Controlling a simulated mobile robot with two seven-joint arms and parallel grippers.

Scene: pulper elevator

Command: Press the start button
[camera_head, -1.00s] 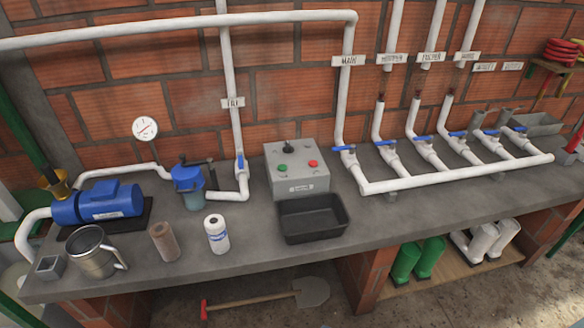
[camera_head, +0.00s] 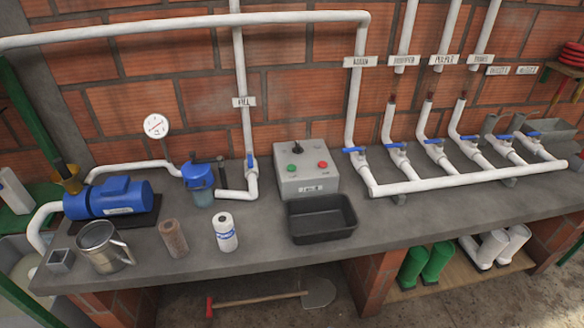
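A grey control box (camera_head: 306,184) stands on the concrete counter against the brick wall. On its sloped top are a green button (camera_head: 292,168) at the left, a red button (camera_head: 322,165) at the right and a black selector knob (camera_head: 297,147) behind them. A small label is on its front face, too blurred to read. The buttons are uncovered and nothing touches them. Neither of my grippers is in view.
A black tray (camera_head: 321,219) sits directly in front of the control box. Left are a white bottle (camera_head: 225,232), brown cylinder (camera_head: 173,238), metal jug (camera_head: 101,248), blue pump (camera_head: 108,198) and blue-capped filter (camera_head: 198,182). White pipes with blue valves (camera_head: 396,151) run along the right.

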